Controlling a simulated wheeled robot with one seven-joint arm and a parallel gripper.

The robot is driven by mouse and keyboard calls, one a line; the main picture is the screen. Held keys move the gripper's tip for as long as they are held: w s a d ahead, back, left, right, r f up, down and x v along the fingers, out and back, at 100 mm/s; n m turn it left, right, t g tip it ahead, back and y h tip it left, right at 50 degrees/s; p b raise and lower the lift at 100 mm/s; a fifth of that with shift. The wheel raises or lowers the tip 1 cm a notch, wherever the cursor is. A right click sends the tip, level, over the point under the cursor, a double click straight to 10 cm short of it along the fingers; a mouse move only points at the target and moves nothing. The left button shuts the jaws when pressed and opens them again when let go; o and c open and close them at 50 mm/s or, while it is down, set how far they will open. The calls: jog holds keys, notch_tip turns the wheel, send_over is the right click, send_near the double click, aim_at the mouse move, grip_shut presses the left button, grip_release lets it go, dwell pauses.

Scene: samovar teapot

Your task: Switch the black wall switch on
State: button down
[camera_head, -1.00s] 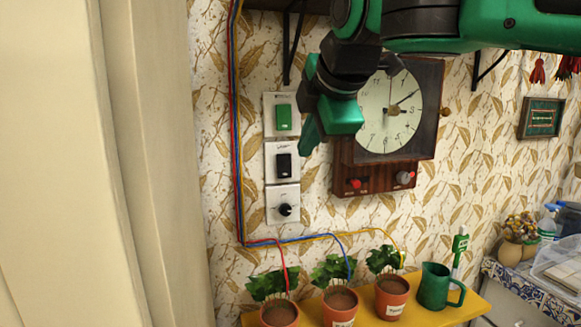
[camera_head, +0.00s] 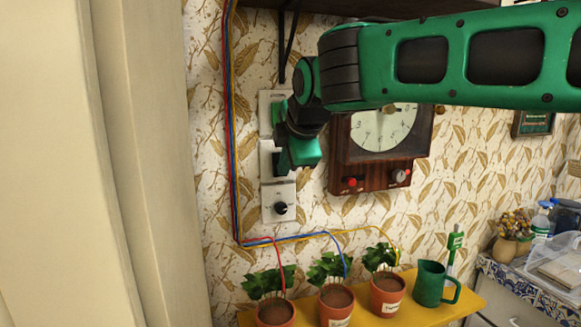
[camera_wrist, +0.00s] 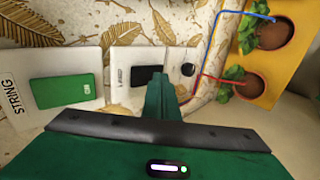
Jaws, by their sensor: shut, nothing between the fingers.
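The black wall switch (camera_wrist: 143,75) sits on a white plate in the wrist view, between a green switch and a round knob. In the head view it is hidden behind my gripper. My gripper (camera_wrist: 160,86) is shut and empty, its tips in front of the black switch's plate and overlapping the switch's lower edge. I cannot tell whether the tips touch it. In the head view my gripper (camera_head: 281,158) stands over the middle plate of the column.
A wall clock (camera_head: 383,130) hangs to the right. Coloured wires (camera_head: 232,150) run down the left. A yellow shelf (camera_head: 408,312) with potted plants and a green jug (camera_head: 432,284) is below.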

jog(key=shift+w+a, duration=0.1)
jog(key=shift+w, duration=0.2)
jog(key=shift+w+f, duration=0.1)
jog(key=shift+w, duration=0.05)
dwell(0.5)
jog(key=shift+r, duration=1)
jog(key=s+f+v, duration=0.1)
jog(key=f+v, duration=0.1)
jog(key=v, duration=1)
jog(key=shift+s+d+r, duration=0.3)
jog(key=shift+s+d, duration=0.05)
jog(key=shift+s, duration=0.35)
